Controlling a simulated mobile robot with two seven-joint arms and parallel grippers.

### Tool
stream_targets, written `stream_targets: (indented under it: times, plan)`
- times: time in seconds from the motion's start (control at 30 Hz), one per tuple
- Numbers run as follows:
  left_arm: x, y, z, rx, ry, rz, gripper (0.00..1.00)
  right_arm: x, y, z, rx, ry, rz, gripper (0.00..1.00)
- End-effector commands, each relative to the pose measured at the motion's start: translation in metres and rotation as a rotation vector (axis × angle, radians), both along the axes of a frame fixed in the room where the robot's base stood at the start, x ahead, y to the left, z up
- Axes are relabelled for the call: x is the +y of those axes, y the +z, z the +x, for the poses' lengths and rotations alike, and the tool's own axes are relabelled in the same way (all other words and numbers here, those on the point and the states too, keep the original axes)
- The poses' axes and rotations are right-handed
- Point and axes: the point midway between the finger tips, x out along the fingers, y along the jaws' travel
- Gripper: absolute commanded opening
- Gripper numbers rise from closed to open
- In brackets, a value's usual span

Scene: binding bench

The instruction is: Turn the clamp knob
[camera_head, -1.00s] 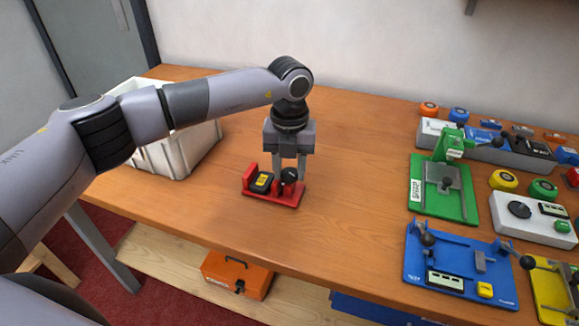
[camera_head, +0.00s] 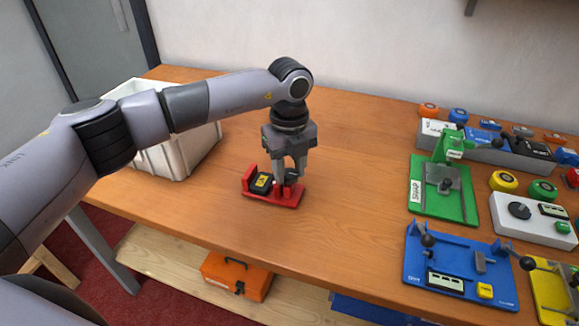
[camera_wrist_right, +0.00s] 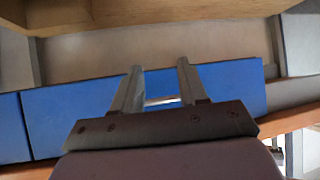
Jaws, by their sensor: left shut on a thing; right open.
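A small red clamp fixture (camera_head: 287,201) lies on the wooden table, with a black block bearing a yellow label (camera_head: 261,183) at its left. Its dark clamp knob (camera_head: 291,175) is at the right of the fixture, mostly hidden by the fingers. My left gripper (camera_head: 286,180) points down over the fixture and is shut on the knob. My right gripper (camera_wrist_right: 160,85) shows only in the right wrist view, open and empty, in front of blue panels under a wooden board.
A white bin (camera_head: 190,150) stands left of the fixture. On the right are a green press (camera_head: 425,200), a blue fixture (camera_head: 412,268), a white control box (camera_head: 540,232) and coloured buttons. An orange case (camera_head: 237,275) sits on the lower shelf. The table's middle is clear.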

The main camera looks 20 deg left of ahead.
Motion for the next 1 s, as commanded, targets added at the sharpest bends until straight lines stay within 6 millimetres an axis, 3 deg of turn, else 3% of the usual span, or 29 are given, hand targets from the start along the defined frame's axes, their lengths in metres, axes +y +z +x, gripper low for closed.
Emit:
stream_targets:
  times: [0.33, 0.37, 0.4, 0.43, 0.77, 1.0]
  plan:
    - [0.000, 0.002, 0.000, -0.001, 0.004, 0.000, 0.09, 0.000, 0.000, 0.000, 0.000, 0.000, 0.000, 0.43]
    - [0.000, 0.002, 0.000, -0.001, 0.004, -0.001, 0.49, 0.000, 0.000, 0.000, 0.000, 0.000, 0.000, 0.43]
    - [0.000, 0.002, 0.000, -0.001, 0.003, -0.001, 0.62, 0.000, 0.000, 0.000, 0.000, 0.000, 0.000, 0.43]
    - [0.000, 0.002, 0.000, -0.001, 0.003, -0.001, 0.65, 0.000, 0.000, 0.000, 0.000, 0.000, 0.000, 0.43]
    - [0.000, 0.004, 0.000, -0.001, 0.002, -0.001, 0.65, 0.000, -0.001, 0.000, 0.000, 0.000, 0.000, 0.43]
    - [0.000, 0.039, 0.001, -0.004, 0.002, -0.002, 0.65, 0.000, -0.006, 0.000, 0.000, 0.000, 0.000, 0.43]
